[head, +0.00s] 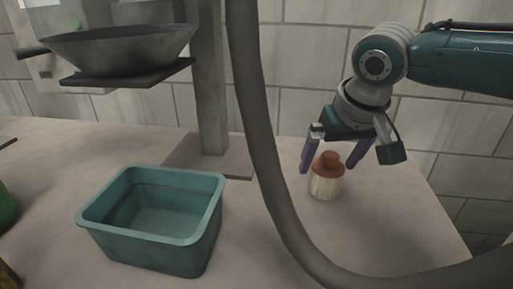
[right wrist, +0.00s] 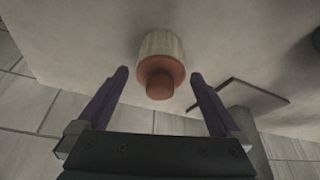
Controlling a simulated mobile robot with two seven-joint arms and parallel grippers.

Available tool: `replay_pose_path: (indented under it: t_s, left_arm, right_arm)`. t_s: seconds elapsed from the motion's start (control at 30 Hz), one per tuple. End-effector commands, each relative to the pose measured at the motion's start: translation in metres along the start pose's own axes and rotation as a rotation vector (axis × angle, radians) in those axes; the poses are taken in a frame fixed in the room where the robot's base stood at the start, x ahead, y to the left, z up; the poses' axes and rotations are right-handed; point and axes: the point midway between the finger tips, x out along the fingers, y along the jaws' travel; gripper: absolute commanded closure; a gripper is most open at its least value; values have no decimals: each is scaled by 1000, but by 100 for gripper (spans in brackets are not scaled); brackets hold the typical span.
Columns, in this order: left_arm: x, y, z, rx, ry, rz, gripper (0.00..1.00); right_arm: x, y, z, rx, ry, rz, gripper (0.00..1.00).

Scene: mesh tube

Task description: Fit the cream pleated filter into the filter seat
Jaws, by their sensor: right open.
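The cream pleated filter (head: 326,186) has a reddish-brown cap with a knob and stands upright on the table's right part. In the right wrist view the filter (right wrist: 161,44) lies ahead of the fingertips, roughly centred between them. My right gripper (head: 331,163) is open and points down over the filter, its purple fingers to either side of the cap. In the right wrist view the gripper (right wrist: 158,74) holds nothing. My left gripper is not in view. I cannot make out the filter seat for certain.
An empty teal bin (head: 150,258) stands at the front left. A thick grey tube (head: 262,150) curves down between bin and filter. A grey post (head: 210,80) on a flat base stands behind, with a dark bowl (head: 120,48) at upper left. The tiled wall is close behind.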

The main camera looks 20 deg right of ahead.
Motion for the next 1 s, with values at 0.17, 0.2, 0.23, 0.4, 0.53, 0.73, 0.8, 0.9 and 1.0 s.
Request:
replay_pose_path:
  t_s: [0.17, 0.2, 0.23, 0.4, 0.53, 0.73, 0.8, 0.9, 1.0]
  left_arm:
    - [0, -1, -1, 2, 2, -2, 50]
    - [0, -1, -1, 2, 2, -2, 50]
    - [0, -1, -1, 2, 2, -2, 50]
    - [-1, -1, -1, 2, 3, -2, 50]
    - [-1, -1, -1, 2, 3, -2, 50]
    - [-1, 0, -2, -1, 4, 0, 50]
    - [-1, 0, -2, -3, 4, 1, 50]
    - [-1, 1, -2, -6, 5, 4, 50]
    - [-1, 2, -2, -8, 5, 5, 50]
  right_arm:
    - [0, 0, 0, -1, 0, 0, 0]
    - [0, 0, 0, -1, 0, 0, 2]
    - [0, 0, 0, -1, 0, 0, 6]
    - [0, 0, 0, -1, 0, 0, 25]
    - [0, 0, 0, -1, 0, 0, 39]
    - [0, 0, 0, -1, -1, 0, 62]
    - [0, 0, 0, -1, -1, 0, 70]
    - [0, 0, 0, -1, -1, 0, 81]
    - [0, 0, 0, -1, 0, 0, 82]
